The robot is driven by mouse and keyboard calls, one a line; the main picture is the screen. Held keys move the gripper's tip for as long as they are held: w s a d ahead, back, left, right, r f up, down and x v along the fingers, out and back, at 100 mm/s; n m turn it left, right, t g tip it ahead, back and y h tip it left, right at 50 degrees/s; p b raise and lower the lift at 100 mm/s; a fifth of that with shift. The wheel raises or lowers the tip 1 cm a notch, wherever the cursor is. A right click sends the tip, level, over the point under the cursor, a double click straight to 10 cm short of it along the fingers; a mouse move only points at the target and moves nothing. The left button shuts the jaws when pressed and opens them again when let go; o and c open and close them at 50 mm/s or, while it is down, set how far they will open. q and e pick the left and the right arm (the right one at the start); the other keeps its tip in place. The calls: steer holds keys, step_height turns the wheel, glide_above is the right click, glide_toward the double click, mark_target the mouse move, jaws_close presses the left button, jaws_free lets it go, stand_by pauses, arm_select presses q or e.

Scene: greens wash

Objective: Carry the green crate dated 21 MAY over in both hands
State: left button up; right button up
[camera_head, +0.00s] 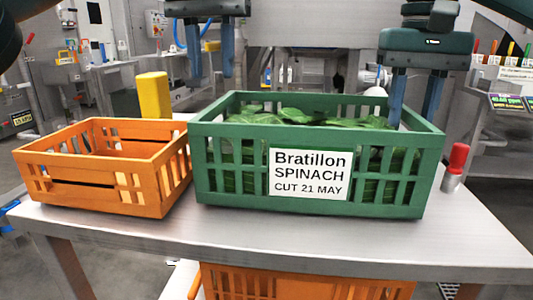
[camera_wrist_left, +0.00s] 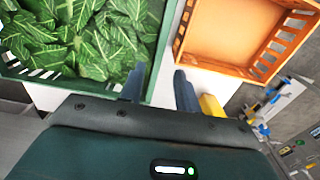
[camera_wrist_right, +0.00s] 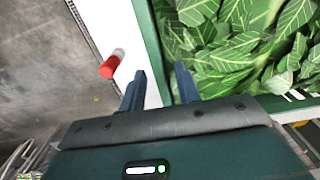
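The green crate (camera_head: 310,205) stands on the steel table, full of spinach leaves (camera_head: 290,115). Its front label (camera_head: 308,174) reads Bratillon SPINACH CUT 21 MAY. My left gripper (camera_head: 211,74) is open above the crate's left end; in the left wrist view the crate's wall (camera_wrist_left: 161,60) lies in line with the gap between its fingers. My right gripper (camera_head: 413,118) is open and lower, at the crate's right end. In the right wrist view its fingers lie on either side of the right wall (camera_wrist_right: 151,55). Neither gripper is shut on the crate.
An empty orange crate (camera_head: 95,190) stands close to the green crate's left side. A yellow block (camera_head: 154,95) stands behind it. A red-topped bottle (camera_head: 456,168) stands just right of the green crate. The steel table (camera_head: 290,238) is bare along its front edge. Another orange crate (camera_head: 300,283) is below.

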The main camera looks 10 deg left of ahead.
steer(key=shift+r, duration=2.35)
arm_select(q)
steer(key=shift+a, duration=0.1)
